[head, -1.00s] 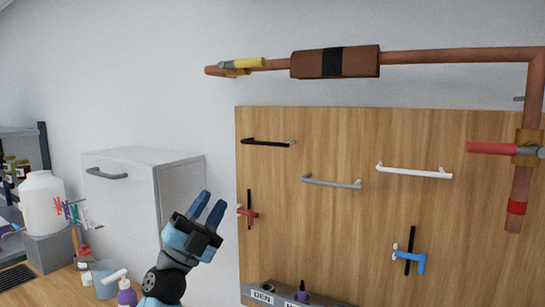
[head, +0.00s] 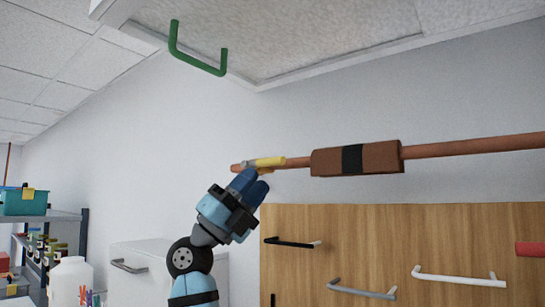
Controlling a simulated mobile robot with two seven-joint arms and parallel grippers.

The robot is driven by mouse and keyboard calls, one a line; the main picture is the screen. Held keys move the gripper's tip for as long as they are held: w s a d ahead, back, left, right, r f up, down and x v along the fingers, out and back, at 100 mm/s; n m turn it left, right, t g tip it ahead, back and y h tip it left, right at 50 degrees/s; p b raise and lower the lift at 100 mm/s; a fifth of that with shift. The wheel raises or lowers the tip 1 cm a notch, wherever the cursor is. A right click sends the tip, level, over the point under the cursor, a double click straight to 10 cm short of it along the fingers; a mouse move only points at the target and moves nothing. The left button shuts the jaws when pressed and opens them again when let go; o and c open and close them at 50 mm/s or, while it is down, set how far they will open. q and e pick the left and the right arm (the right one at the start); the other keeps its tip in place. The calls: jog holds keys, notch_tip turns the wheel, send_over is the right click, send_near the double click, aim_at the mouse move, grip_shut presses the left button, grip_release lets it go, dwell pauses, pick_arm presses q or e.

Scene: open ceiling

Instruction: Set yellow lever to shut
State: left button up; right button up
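The yellow lever (head: 266,162) is on the copper pipe (head: 470,146) near its left end, lying nearly along the pipe. My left gripper (head: 251,178) is just below the lever and the pipe end, its blue fingers pointing up towards them. The fingers look close together from this angle, so their gap is unclear. I cannot tell whether they touch the lever. Nothing is seen held. My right gripper is out of view.
A brown block with a black band (head: 327,161) sits on the pipe to the right. A green handle (head: 197,60) hangs from the ceiling panel above. Below is a wooden board (head: 420,235) with black, grey and white handles. A red lever (head: 530,249) shows at the right edge.

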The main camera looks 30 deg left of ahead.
aim_at(269, 165)
pick_arm(q)
jog(key=p+x, duration=0.1)
jog(key=x, duration=0.5)
jog(key=shift+f, duration=0.1)
grip_shut()
